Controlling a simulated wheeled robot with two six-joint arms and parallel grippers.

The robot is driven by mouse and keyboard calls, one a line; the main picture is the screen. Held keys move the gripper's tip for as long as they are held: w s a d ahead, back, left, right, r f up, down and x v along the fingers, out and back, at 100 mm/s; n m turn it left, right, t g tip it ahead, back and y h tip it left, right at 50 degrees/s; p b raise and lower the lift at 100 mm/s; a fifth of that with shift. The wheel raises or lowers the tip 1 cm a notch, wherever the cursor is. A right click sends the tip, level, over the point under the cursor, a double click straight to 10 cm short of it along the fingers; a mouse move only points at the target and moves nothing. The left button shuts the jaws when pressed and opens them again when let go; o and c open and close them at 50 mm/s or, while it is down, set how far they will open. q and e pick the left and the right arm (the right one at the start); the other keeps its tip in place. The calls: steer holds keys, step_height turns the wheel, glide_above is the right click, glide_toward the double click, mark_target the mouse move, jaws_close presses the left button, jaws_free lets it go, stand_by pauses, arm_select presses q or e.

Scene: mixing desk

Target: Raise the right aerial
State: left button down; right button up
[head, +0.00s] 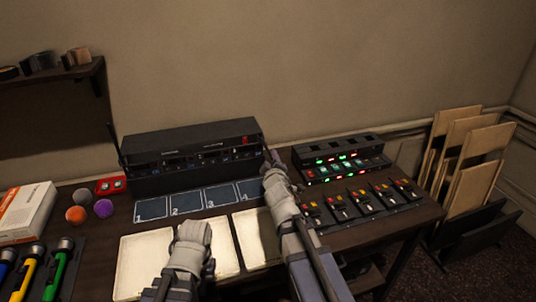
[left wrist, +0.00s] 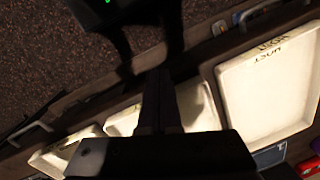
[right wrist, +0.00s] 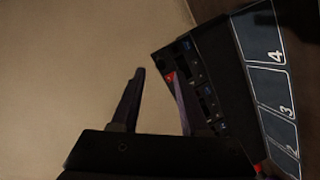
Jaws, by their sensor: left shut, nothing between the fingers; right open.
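The black radio unit (head: 190,150) stands at the back of the desk, with a thin left aerial (head: 114,146) standing up at its left end. I cannot make out the right aerial; the unit's right end is partly behind my right gripper (head: 268,158). In the right wrist view my right gripper (right wrist: 160,90) is open, its fingers beside the end of the unit (right wrist: 215,75) with the red display. I see nothing clearly between them. My left gripper (head: 194,232) is shut and empty above the pale trays; it also shows in the left wrist view (left wrist: 156,90).
Numbered dark pads (head: 187,202) lie before the unit, with pale trays (head: 130,265) in front. A lit switch panel (head: 340,160) and a row of sliders (head: 365,203) stand at right. Coloured balls (head: 103,208) and torches (head: 60,265) are at left.

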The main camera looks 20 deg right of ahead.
mark_target(269, 150)
steer(key=b+x, duration=0.1)
steer(key=x, duration=0.6)
steer(key=shift+w+f, duration=0.15)
steer(key=shift+w, duration=0.1)
jaws_close()
stand_by(1.1)
